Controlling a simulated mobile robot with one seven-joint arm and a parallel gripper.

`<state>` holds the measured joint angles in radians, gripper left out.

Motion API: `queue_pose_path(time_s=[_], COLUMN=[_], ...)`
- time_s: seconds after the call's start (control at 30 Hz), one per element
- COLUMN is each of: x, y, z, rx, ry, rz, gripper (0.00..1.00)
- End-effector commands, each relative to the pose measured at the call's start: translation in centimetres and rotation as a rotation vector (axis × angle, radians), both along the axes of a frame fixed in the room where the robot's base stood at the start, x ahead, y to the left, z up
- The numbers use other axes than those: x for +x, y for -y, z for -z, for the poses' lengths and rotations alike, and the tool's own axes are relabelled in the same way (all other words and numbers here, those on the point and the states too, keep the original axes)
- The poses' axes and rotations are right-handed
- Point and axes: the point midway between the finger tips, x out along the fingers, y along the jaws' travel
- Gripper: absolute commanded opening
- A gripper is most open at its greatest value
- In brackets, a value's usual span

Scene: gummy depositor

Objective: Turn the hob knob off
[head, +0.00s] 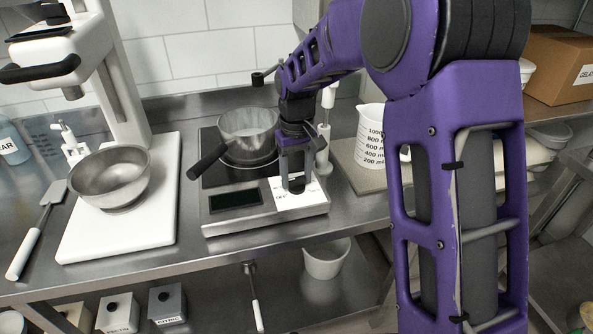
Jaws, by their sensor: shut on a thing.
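The hob (240,222) sits on the steel counter, with a dark display (236,200) and a white control panel (311,198) on its front. The hob knob (297,185) is dark and stands on that white panel, partly hidden by my gripper. My gripper (296,182) points down over the panel, its fingers shut around the knob. Small lettering beside the knob seems to read OFF. The exact angle of the knob cannot be made out. A metal saucepan (246,123) with a dark handle stands on the hob just behind my gripper.
A steel bowl (113,176) and a white stand occupy a white board (110,236) at left. A spatula (38,229) lies further left. A measuring jug (369,134) stands right of the hob, close to my arm. A cardboard box (560,62) is at the back right.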

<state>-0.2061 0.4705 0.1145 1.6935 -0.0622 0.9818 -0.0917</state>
Motion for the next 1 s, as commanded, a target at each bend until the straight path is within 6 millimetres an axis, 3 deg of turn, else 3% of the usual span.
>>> queue_pose_path(time_s=[0.4, 1.0], x=[0.07, 0.08], y=[-0.01, -0.02], z=[-0.14, -0.10], rx=[0.000, 0.000], ry=[0.003, 0.003], rz=[-0.215, -0.256], gripper=[0.02, 0.02])
